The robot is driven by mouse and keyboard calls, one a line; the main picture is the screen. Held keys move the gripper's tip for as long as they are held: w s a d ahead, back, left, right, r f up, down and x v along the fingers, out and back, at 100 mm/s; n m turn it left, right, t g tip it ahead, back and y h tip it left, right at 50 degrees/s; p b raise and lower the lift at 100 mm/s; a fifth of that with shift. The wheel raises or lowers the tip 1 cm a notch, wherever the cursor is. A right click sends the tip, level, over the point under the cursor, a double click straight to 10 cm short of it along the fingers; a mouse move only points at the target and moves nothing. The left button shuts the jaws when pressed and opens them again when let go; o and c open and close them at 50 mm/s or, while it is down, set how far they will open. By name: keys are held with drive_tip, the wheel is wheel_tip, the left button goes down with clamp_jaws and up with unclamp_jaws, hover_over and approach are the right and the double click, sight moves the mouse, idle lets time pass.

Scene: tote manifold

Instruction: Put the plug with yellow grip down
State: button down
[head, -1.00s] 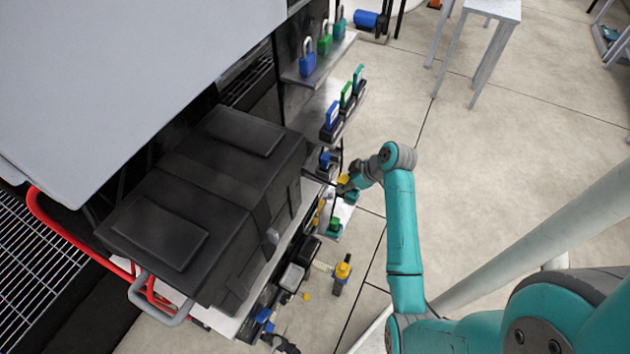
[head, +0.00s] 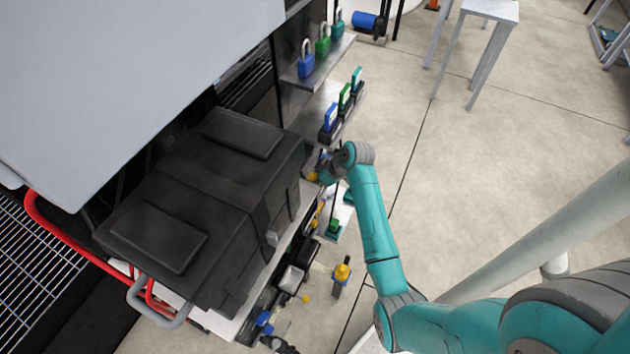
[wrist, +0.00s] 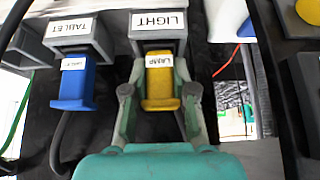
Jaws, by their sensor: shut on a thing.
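The plug with yellow grip (wrist: 160,82) is in the middle of the wrist view, with a white tag reading LAMP. My gripper (wrist: 160,95) has a finger on each side of it and is shut on it. The plug's far end meets a grey block (wrist: 159,22) labelled LIGHT; I cannot tell whether it is inside or just against it. In the head view a bit of the yellow grip (head: 312,176) shows beside my gripper (head: 319,180), at the rack's right side. My wrist hides much there.
A large black case (head: 190,210) fills the rack shelf. Padlocks (head: 322,46) and coloured tags (head: 345,97) stand above. Open floor lies right.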

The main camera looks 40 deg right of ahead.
drive_tip(key=c, duration=0.9)
unclamp_jaws()
drive_tip(key=shift+f, duration=0.1)
drive_tip(key=shift+c, duration=0.2)
drive_tip(key=v, duration=1.2)
